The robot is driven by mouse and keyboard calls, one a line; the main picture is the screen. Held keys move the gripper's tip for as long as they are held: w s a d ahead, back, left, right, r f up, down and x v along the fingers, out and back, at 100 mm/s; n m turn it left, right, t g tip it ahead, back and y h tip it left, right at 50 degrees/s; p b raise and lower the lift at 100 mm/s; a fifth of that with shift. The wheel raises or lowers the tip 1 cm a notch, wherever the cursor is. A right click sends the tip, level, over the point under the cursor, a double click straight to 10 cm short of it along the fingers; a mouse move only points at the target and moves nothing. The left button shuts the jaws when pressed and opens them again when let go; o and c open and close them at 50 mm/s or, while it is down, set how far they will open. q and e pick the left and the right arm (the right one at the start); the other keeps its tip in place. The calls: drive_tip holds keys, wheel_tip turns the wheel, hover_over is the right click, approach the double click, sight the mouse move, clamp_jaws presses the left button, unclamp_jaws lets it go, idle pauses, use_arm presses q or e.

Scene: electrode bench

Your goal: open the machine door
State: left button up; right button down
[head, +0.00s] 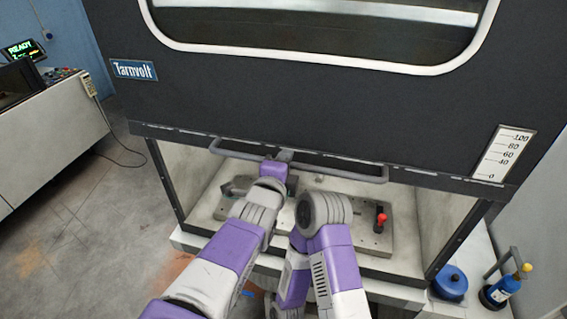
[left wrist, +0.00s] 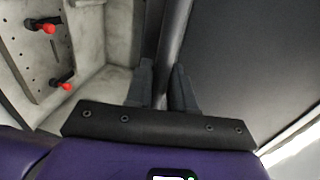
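The machine door (head: 330,110) is a large dark panel with a white-framed window, labelled Tarnvolt. Its lower edge stands above the bench, leaving an opening below. A grey bar handle (head: 345,170) runs along the door's lower edge. My left gripper (head: 285,156) is at the left-middle of this handle. In the left wrist view, my left gripper's fingers (left wrist: 162,88) lie on both sides of the handle bar (left wrist: 172,40) and appear closed on it. The fingertips are small and partly hidden in the head view. My right gripper does not show.
Inside the opening a fixture plate (head: 345,225) carries red-knobbed clamps (head: 381,218). A console with a READY display (head: 22,50) stands far left. The floor at left is clear.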

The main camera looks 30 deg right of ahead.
use_arm(q)
drive_tip(key=shift+o, duration=1.4)
drive_tip(key=b+v, duration=0.1)
drive_tip(key=v, duration=0.6)
drive_tip(key=shift+s+a+b, duration=0.2)
drive_tip(key=shift+b, duration=0.2)
drive_tip(key=shift+r, duration=0.15)
